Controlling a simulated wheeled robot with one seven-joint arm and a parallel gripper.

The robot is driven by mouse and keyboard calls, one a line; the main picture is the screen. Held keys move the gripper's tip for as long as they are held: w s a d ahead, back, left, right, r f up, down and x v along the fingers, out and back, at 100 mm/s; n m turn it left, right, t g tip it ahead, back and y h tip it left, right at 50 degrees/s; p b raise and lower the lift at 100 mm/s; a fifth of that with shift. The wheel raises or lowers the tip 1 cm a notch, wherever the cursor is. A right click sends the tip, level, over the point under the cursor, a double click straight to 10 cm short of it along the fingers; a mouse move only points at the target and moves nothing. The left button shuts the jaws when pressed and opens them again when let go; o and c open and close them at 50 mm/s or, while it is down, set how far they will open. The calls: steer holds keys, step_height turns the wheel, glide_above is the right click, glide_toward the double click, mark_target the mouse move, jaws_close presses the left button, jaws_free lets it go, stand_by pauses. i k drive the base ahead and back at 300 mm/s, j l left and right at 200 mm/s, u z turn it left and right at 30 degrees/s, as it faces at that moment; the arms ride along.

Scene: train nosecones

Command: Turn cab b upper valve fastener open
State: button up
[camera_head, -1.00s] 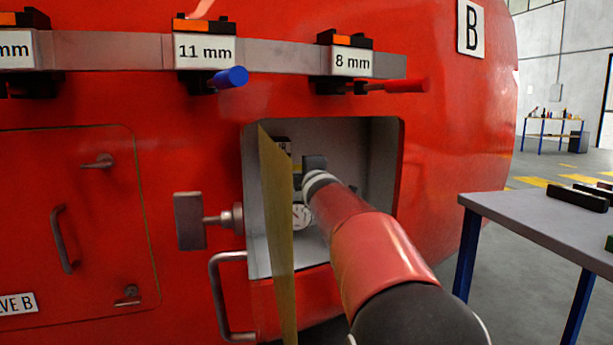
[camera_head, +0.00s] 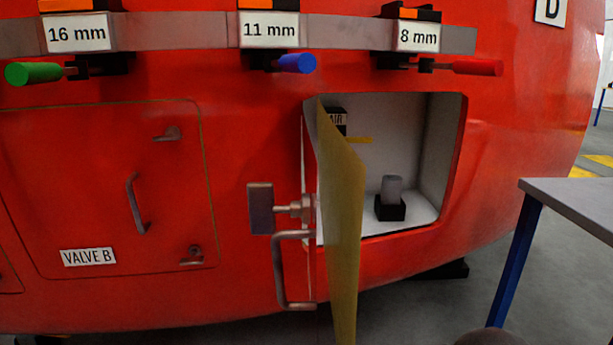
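The closed valve B hatch (camera_head: 88,190) is on the left of the red nosecone, with a "VALVE B" label (camera_head: 88,257) low on it. Its upper fastener (camera_head: 167,134) is a small metal lever near the hatch's upper right corner, lying roughly level with its arm toward the left. A lower fastener (camera_head: 192,256) sits near the lower right corner, also roughly level. My gripper is not in view. Only a dark rounded piece, probably of my arm, shows at the bottom edge, well right of the hatch.
Right of the hatch, an open compartment (camera_head: 440,160) holds a grey cylinder on a black base (camera_head: 391,199). Its yellowish door (camera_head: 343,220) sticks out toward me. A tool rail (camera_head: 190,31) with labelled holders runs above. A table (camera_head: 575,205) stands at right.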

mark_target(168, 138)
steer(key=k+j+z, duration=0.3)
steer(key=k+u, duration=0.1)
steer(key=u, duration=0.35)
steer(key=j+u, duration=0.15)
steer(key=u, duration=0.25)
steer(key=k+j+u, duration=0.1)
steer(key=u, duration=0.35)
